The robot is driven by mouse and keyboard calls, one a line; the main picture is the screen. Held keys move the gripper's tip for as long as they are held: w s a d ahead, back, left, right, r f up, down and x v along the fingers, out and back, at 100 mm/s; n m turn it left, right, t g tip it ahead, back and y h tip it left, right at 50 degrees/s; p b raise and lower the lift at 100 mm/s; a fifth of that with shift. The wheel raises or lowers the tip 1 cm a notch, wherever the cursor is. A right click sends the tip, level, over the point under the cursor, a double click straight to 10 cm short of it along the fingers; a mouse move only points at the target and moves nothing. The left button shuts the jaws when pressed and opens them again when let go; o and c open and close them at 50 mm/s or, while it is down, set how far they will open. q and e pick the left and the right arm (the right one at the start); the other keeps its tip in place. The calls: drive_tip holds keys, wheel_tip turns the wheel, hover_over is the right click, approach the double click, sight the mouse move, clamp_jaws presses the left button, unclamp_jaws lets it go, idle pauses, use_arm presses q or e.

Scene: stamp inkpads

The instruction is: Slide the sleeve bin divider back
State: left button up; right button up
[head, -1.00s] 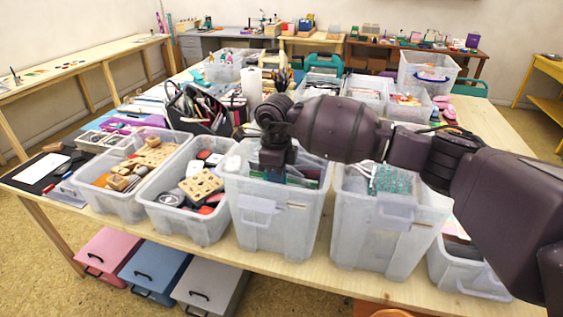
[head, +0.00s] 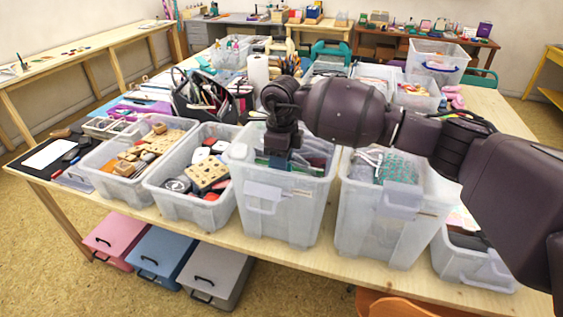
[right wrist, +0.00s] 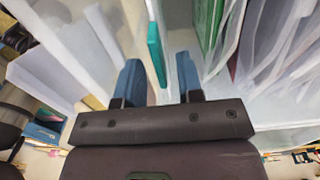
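A tall clear bin (head: 262,218) stands in the middle of the table's front row. It holds upright sheets, some green (right wrist: 205,22). My right gripper (head: 278,163) points down into this bin; its fingertips are partly hidden in the head view. In the right wrist view its two blue fingers (right wrist: 160,80) are apart. A thin teal upright panel (right wrist: 156,52), which looks like the divider, stands in the gap between them, with space on both sides. I cannot tell how deep the fingers reach beside it. My left gripper is not in view.
Another tall clear bin (head: 382,225) stands close on the right. Lower bins with wooden blocks and stamps (head: 190,205) stand on the left. A dark tool caddy (head: 215,112) and a white roll (head: 258,72) stand behind. An orange chair (head: 400,305) is at the front edge.

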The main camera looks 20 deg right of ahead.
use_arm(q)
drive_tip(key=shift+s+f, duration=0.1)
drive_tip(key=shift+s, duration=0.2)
use_arm(e)
wheel_tip(320, 180, up, 10)
drive_tip(key=shift+f, duration=0.2)
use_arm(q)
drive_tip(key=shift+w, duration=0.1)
